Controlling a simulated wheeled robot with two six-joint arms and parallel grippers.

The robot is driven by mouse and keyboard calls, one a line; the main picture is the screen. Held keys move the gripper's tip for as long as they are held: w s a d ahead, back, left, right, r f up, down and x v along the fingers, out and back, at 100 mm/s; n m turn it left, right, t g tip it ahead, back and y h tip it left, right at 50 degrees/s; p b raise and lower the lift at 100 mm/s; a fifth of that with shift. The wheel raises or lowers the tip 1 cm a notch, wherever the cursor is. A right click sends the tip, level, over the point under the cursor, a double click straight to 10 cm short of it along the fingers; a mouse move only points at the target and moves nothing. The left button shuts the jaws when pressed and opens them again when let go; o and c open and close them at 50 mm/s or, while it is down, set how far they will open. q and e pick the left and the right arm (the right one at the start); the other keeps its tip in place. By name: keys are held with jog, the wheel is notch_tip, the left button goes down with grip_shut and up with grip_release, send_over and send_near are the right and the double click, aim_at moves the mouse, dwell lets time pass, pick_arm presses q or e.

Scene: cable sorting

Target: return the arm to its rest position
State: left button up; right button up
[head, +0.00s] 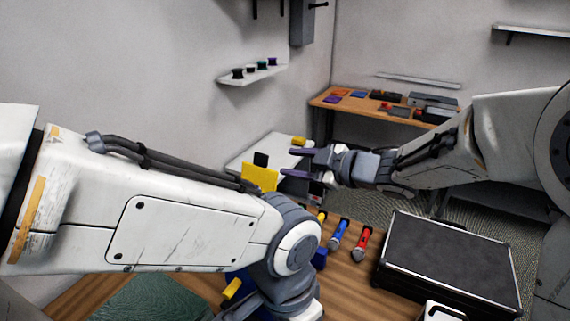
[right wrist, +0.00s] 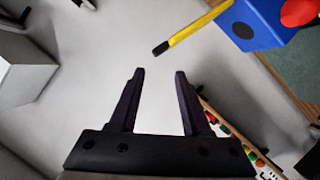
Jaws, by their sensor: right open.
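My right gripper (head: 296,162) reaches in from the right in the head view, its two dark fingers apart and pointing left, beside a yellow block and above the far part of the scene. In the right wrist view the same gripper (right wrist: 160,73) is open, with nothing between its fingers and a pale grey surface behind. My left arm crosses the head view from the left and bends down at the bottom middle. The fingers of my left gripper do not show there.
A black case (head: 450,262) lies on the wooden table at right, near a blue (head: 337,235) and a red connector (head: 361,243). A yellow panel (head: 260,178) stands behind my left arm. A wall shelf (head: 252,75) and a back workbench (head: 345,105) are farther off.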

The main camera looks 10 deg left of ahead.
jog(key=shift+d, duration=0.1)
jog(key=s+d+f+m+t+h+b, duration=0.1)
jog(key=s+d+f+m+h+b, duration=0.3)
jog(key=s+d+f+m+h, duration=0.4)
jog(key=s+d+f+m+g+h+b, duration=0.1)
jog(key=s+d+f+m+g, duration=0.1)
jog(key=s, duration=0.8)
jog(key=s+d+f+m+g+h+b, duration=0.1)
jog(key=s+d+f+m+g+h, duration=0.1)
jog(key=s+d+f+g, duration=0.3)
jog(key=s+f+g, duration=0.1)
jog(key=s+f, duration=0.2)
jog(key=s, duration=0.3)
jog(key=shift+s+d+m+h, duration=0.25)
jog(key=shift+s+m+h, duration=0.05)
jog(key=shift+f, duration=0.1)
